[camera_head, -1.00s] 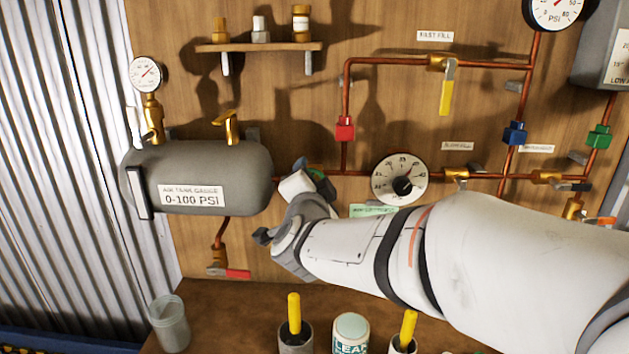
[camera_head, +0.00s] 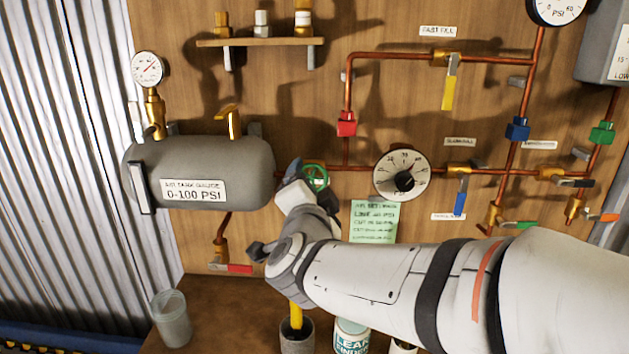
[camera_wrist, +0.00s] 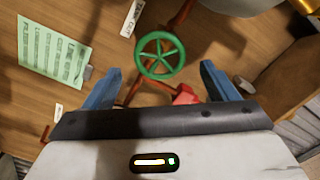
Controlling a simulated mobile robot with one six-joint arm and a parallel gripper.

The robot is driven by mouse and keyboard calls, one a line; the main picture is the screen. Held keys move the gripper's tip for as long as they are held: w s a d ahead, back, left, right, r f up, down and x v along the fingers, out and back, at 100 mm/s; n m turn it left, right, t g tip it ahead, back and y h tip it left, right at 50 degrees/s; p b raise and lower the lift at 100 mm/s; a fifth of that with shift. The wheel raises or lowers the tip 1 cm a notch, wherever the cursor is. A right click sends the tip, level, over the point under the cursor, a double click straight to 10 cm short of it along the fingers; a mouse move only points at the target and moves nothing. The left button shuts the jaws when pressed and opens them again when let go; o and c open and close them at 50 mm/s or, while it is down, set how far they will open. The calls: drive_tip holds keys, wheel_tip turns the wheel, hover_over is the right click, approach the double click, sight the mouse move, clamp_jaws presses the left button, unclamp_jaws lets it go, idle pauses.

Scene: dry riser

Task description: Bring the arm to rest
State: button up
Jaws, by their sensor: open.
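My gripper (camera_wrist: 160,95) shows in the wrist view with its two blue fingers spread wide and nothing between them. Beyond the fingers is a green handwheel (camera_wrist: 160,56) on the copper pipe, apart from them. In the head view my gripper (camera_head: 294,172) is up by the panel, just left of the green handwheel (camera_head: 316,178) and right of the grey air tank (camera_head: 200,185). My wrist hides part of the pipe, and the fingertips are partly hidden there.
A green note (camera_head: 374,221) hangs right of my wrist, below a round dial (camera_head: 401,174). A yellow lever (camera_head: 449,93) and a blue lever (camera_head: 460,197) are on the pipes. Below, a bench holds a glass jar (camera_head: 172,319) and a leak-finder can (camera_head: 351,337).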

drive_tip(key=s, duration=0.2)
drive_tip(key=shift+s, duration=0.3)
drive_tip(key=s+d+f+n+g+y, duration=0.2)
drive_tip(key=f+n+g, duration=0.2)
drive_tip(key=f+n, duration=0.15)
drive_tip(key=s+d+f+n+g+y, duration=0.2)
drive_tip(key=d+f+n+g, duration=0.15)
drive_tip(key=f, duration=0.25)
drive_tip(key=s+d+f+n+g+h, duration=0.2)
drive_tip(key=s+d+f+g+h, duration=0.1)
drive_tip(key=s+d+f+g, duration=0.5)
drive_tip(key=s+d, duration=0.3)
drive_tip(key=s, duration=0.2)
drive_tip(key=shift+f, duration=0.15)
drive_tip(key=shift+c, duration=0.3)
